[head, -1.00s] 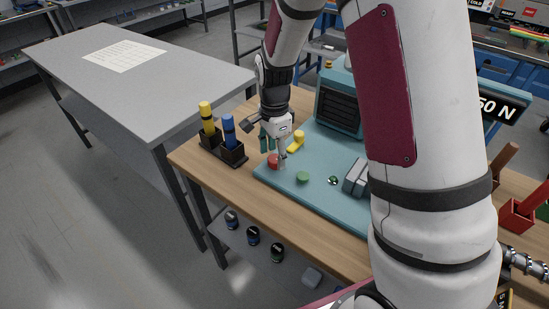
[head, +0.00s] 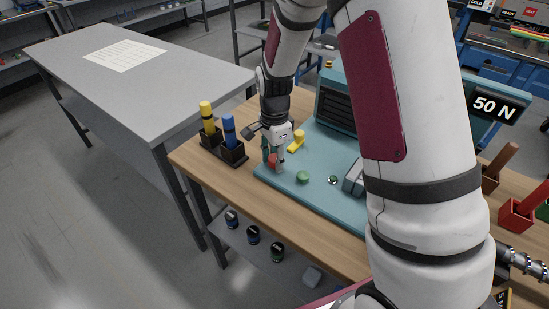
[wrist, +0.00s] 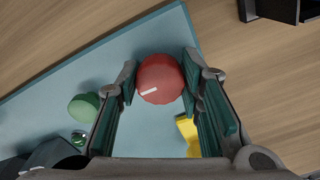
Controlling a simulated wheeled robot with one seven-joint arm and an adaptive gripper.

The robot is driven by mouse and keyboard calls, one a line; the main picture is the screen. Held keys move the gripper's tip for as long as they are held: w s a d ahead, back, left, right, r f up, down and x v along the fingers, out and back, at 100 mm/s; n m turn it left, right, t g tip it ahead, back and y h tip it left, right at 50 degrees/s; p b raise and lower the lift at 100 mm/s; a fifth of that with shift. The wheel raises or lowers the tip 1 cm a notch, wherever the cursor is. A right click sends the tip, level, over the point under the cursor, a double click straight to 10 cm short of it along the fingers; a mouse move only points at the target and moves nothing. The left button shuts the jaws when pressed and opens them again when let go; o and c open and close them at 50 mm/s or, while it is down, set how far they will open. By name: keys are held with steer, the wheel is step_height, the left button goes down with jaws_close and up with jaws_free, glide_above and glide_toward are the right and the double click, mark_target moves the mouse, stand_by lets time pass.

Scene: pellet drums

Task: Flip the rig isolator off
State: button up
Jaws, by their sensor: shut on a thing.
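The red round knob (head: 272,161) stands near the front left corner of the teal rig panel (head: 318,148). In the wrist view the red knob (wrist: 160,76) has a short white mark left of its middle, lying nearly level with a slight tilt. My gripper (head: 273,154) points down at it, one green-padded finger on each side, shut on the knob. The fingers hide part of the knob in the head view.
A green button (head: 302,177) and a yellow lever (head: 297,140) are close to the knob. A black holder (head: 234,157) with yellow and blue handles stands to the left. A "50 N" display (head: 487,107) is at right. The grey table (head: 130,90) is mostly bare.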

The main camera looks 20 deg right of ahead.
steer(key=shift+n, duration=0.3)
steer(key=n, duration=0.3)
steer(key=shift+n, duration=0.3)
steer(key=n, duration=0.4)
steer(key=shift+n, duration=0.3)
steer(key=n, duration=0.4)
steer(key=shift+s, duration=0.1)
steer(key=n, duration=0.5)
steer(key=shift+d, duration=0.1)
steer(key=o, duration=1.2)
steer(key=shift+c, duration=0.2)
